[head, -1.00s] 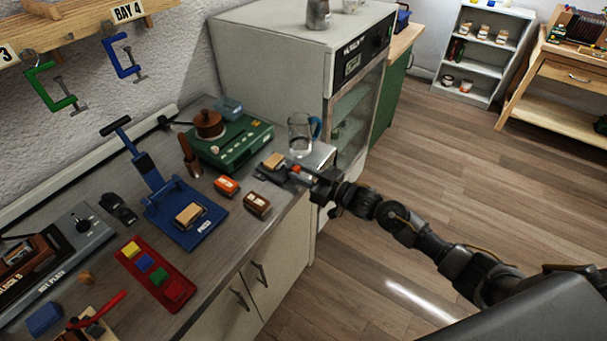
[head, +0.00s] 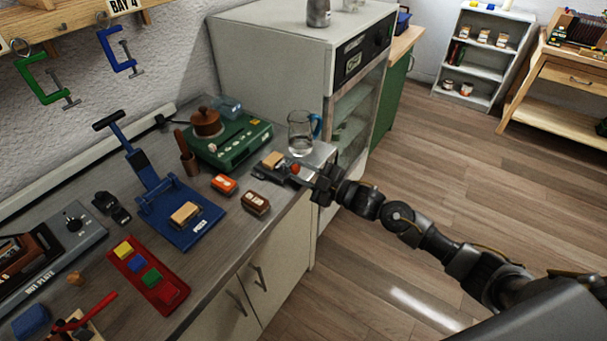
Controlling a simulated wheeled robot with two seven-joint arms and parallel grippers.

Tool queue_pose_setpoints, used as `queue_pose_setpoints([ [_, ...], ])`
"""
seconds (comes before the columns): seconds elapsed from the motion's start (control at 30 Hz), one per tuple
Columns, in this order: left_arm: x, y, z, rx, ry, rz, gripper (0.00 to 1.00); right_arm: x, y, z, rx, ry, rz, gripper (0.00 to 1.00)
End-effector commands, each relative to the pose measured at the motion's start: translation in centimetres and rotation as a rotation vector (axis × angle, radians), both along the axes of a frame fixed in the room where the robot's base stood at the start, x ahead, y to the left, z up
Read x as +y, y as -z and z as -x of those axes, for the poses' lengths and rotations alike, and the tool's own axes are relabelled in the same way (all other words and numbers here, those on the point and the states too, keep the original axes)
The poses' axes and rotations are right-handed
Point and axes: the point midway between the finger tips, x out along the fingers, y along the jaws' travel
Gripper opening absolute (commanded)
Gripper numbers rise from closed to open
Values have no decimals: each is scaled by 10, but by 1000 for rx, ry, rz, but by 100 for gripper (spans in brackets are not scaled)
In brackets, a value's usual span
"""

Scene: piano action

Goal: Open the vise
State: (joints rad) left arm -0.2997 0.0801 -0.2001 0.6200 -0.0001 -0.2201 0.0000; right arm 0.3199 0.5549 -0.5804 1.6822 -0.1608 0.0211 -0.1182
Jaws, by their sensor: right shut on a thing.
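The vise (head: 267,172) is a small dark grey tool at the far right end of the bench top. A tan block (head: 272,160) sits at its jaws. Any gap between the jaws and block is too small to tell. A red knob (head: 296,168) shows at the vise's right side, on its handle. My right gripper (head: 310,178) reaches in from the right and is shut on the handle beside this knob. The fingers partly hide the handle. My left gripper is not in view.
A glass jug (head: 301,133) stands just behind the vise. A blue press (head: 180,228) stands further left. The floor on the right is clear.

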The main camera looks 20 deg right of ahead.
Motion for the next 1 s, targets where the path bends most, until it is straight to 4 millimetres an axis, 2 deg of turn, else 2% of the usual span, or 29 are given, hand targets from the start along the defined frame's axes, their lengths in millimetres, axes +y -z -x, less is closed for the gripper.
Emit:
queue_pose_setpoints([
  [0.67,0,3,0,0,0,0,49,-1,0,0,-39,1,47,5],
  [0.7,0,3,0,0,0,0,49,-1,0,0,-39,1,47,30],
  [0.87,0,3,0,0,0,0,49,-1,0,0,-38,1,46,49],
  [1.0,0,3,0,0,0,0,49,0,1,0,-36,-1,47,49],
])
